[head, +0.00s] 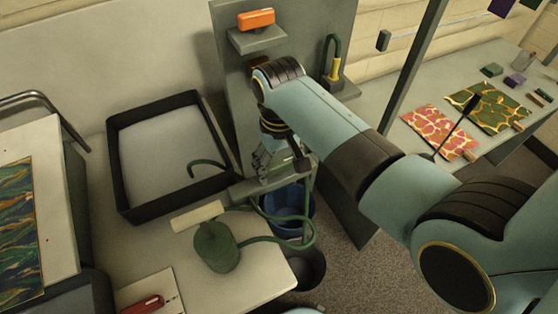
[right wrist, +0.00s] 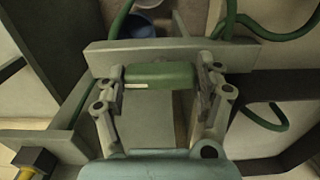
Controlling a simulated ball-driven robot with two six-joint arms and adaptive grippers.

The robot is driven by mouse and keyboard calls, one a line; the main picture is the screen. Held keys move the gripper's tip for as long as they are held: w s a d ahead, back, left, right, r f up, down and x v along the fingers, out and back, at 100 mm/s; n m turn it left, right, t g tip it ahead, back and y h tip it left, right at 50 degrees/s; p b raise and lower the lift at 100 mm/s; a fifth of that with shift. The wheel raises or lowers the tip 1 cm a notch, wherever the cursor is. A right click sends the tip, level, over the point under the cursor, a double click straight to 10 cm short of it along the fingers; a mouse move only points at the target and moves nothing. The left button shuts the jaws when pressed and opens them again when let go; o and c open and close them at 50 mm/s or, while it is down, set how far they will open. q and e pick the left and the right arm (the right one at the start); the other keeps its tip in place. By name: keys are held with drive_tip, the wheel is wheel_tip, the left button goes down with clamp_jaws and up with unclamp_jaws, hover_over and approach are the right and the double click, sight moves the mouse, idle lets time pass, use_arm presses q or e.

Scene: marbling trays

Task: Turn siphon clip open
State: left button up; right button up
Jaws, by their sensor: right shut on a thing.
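My right gripper (head: 276,160) reaches down in front of the grey upright panel, over a grey bar (head: 245,190) between the black-rimmed tray and the blue bucket. In the right wrist view my right gripper (right wrist: 161,80) is shut on a green block with a white stripe, which seems to be the siphon clip (right wrist: 172,74). The clip lies across between the two fingers, against the grey bar (right wrist: 130,54). In the head view the clip is hidden by the gripper. My left gripper is not in view.
The black-rimmed tray (head: 122,203) stands to the left with a green tube end inside. The blue bucket (head: 302,216) is below. A green hose (head: 313,238) loops beside a green canister (head: 214,250). An orange block (head: 256,19) sits on a panel shelf.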

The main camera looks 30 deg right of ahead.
drive_tip(key=shift+c, duration=1.2)
drive_tip(key=shift+m, duration=0.3)
drive_tip(key=m, duration=0.3)
drive_tip(key=shift+m, duration=0.3)
drive_tip(key=m, duration=0.4)
drive_tip(key=shift+w, duration=0.1)
drive_tip(key=m, duration=0.9)
drive_tip(key=shift+m, duration=0.3)
drive_tip(key=o, duration=1.2)
drive_tip(key=shift+c, duration=0.2)
